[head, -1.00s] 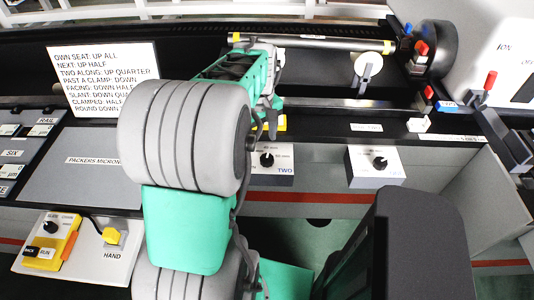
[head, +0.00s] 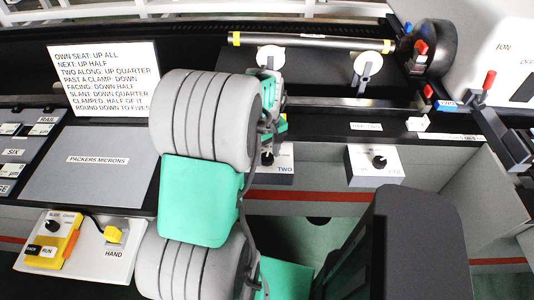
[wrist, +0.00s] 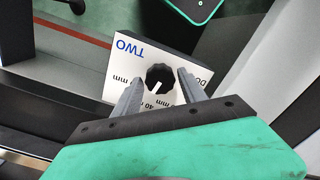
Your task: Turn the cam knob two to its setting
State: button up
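The cam knob two is a black knob with a white pointer line on a white-faced box marked TWO. In the wrist view the knob (wrist: 159,78) sits between and just beyond the two grey fingertips of my gripper (wrist: 157,85). The fingers are apart, with a gap on each side of the knob; I cannot tell how deep they reach. In the head view the knob (head: 267,159) is partly hidden by my arm, and my gripper (head: 272,130) is just above it. Part of the dial print is covered by the fingers.
A similar knob box (head: 375,166) stands to the right. A metal bar (head: 310,42) and two white round-headed clamps run behind. An instruction sign (head: 104,78) is at the left. A yellow hand pendant (head: 52,240) lies on a panel front left.

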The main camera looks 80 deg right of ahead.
grip_shut()
dwell(0.3)
jog(key=shift+m, duration=0.3)
jog(key=m, duration=0.5)
jog(key=shift+m, duration=2.2)
jog(key=shift+o, duration=1.5)
grip_release()
